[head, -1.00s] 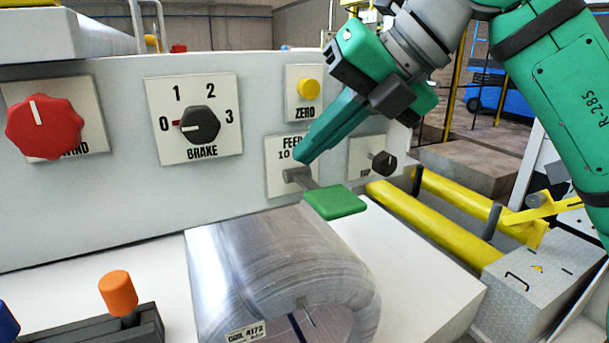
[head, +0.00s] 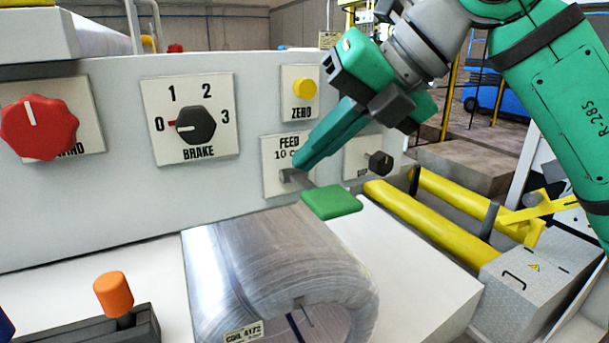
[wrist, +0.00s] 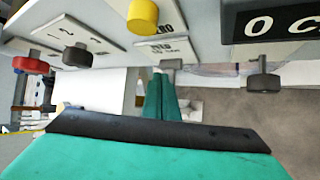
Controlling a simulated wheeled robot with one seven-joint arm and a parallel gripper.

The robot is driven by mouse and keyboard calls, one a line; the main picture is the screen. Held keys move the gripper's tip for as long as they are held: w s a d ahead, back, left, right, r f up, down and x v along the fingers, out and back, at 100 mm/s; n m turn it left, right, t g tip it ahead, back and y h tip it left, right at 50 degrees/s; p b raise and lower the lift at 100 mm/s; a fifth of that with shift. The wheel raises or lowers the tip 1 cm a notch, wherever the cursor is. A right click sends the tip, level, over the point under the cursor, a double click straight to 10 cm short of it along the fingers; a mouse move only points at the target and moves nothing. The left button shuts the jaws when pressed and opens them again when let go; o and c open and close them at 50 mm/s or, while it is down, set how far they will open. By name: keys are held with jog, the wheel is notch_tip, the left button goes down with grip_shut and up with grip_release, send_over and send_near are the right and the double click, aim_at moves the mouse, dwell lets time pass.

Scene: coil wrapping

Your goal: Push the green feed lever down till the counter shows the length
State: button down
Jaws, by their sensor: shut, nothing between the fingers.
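The green feed lever (head: 332,202) sticks out on a grey shaft from the FEED plate (head: 275,182) on the panel, above the clear-wrapped coil. My gripper (head: 299,165) is shut and empty. It points down at the lever from above, its fingertips over the shaft close to the panel. I cannot tell whether they touch the shaft. In the wrist view the shut fingers (wrist: 161,85) reach toward the FEED plate, and the lever's green paddle cannot be made out. A black counter display (wrist: 285,22) there shows "0 C", cut off by the frame edge.
The panel also holds a red knob (head: 40,127), the BRAKE dial (head: 197,125) with its pointer toward 0, the yellow ZERO button (head: 305,89) and a small black knob (head: 380,163). The wrapped coil (head: 270,270) lies below the lever. Yellow rails (head: 430,222) run at right.

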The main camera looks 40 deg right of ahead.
jog(key=shift+w+a+f, duration=0.1)
jog(key=shift+f, duration=0.1)
jog(key=shift+f, duration=0.1)
jog(key=shift+s+f, duration=0.1)
jog(key=shift+s, duration=0.1)
dwell(0.3)
jog(key=shift+f, duration=0.15)
jog(key=shift+w, duration=0.1)
dwell(0.7)
jog(key=shift+w+r, duration=0.2)
jog(key=shift+r, duration=0.85)
